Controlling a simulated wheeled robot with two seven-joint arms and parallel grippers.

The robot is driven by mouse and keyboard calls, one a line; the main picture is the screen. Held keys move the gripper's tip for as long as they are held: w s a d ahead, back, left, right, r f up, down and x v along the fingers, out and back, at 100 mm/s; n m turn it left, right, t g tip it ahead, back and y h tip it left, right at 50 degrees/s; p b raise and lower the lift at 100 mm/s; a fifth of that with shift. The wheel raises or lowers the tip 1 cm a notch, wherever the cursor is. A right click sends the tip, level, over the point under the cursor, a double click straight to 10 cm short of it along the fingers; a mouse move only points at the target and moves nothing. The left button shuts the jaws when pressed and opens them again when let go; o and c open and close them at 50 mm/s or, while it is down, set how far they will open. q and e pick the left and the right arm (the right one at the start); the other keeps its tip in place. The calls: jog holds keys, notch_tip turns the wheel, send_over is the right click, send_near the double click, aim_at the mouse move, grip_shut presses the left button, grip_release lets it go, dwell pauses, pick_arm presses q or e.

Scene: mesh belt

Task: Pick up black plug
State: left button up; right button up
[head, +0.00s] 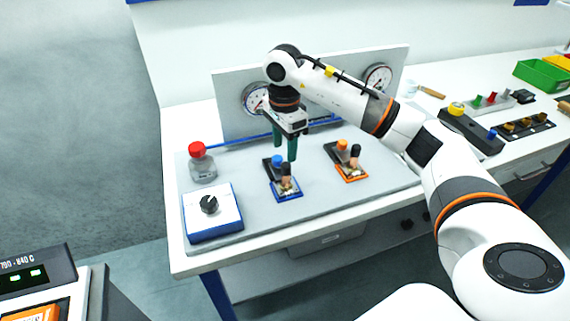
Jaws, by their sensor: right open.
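My right gripper (285,155) points down with its two dark green fingers apart and empty. It hangs just behind and above a blue-edged fixture (288,196), which holds a blue knob (277,161) and a small black-topped plug-like piece (286,169) with a copper-coloured lower part. A similar black-topped piece (355,151) stands on an orange-edged fixture (352,177) to the right, beside an orange knob (342,145). I cannot tell which black piece is the black plug. Whether the fingers touch anything is unclear. My left gripper is out of view.
A grey board (240,225) carries a red button (197,150) and a blue-edged box with a black dial (209,204) at left. A panel with round gauges (378,78) stands behind. A green bin (541,76) and switch blocks lie at right.

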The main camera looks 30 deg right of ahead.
aim_at(285, 164)
jog(key=shift+w+f, duration=0.2)
jog(key=shift+f, duration=0.95)
jog(key=shift+d+f+p, duration=0.2)
jog(key=shift+f+p, duration=0.85)
jog(key=shift+f, duration=0.15)
notch_tip(285, 164, down, 2)
jog(key=shift+s+d+f+p, duration=0.1)
jog(key=shift+f+p, duration=0.1)
jog(key=shift+p, duration=0.1)
jog(key=shift+f, duration=0.4)
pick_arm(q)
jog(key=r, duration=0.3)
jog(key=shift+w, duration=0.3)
pick_arm(e)
jog(key=c, duration=1.1)
jog(key=shift+o, duration=0.2)
